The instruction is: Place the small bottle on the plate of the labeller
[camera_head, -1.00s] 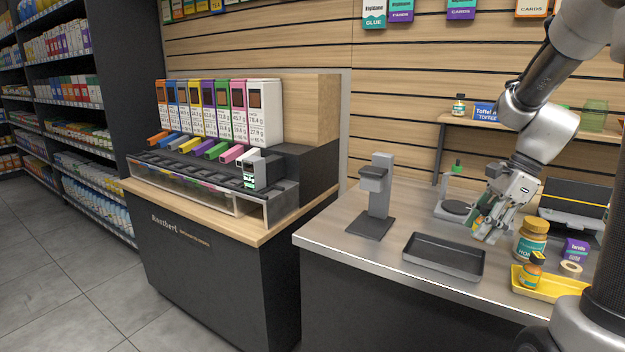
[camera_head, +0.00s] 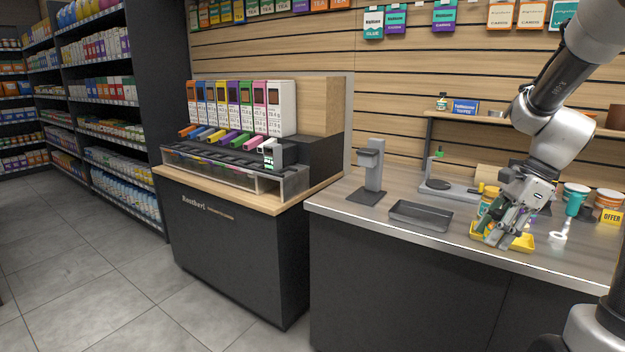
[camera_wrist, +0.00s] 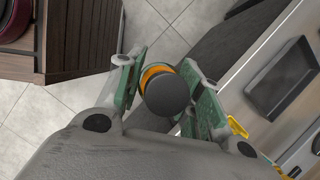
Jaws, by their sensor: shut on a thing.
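My gripper (camera_head: 494,238) is at the yellow tray (camera_head: 528,243) near the counter's front edge, pointing down. In the wrist view its fingers (camera_wrist: 166,97) are closed on the small bottle (camera_wrist: 167,94), which shows a round dark cap and an orange part below it. In the head view the fingers hide the bottle, and I cannot tell whether it is clear of the tray. A grey stand with an overhanging head, seemingly the labeller (camera_head: 372,165), stands at the counter's left end. Its flat dark plate (camera_head: 366,197) is bare.
A dark empty tray (camera_head: 420,215) lies between the stand and my gripper; it shows in the wrist view (camera_wrist: 283,78). A grey device with a round dark plate (camera_head: 438,185) stands behind it. Tubs (camera_head: 608,200) stand right.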

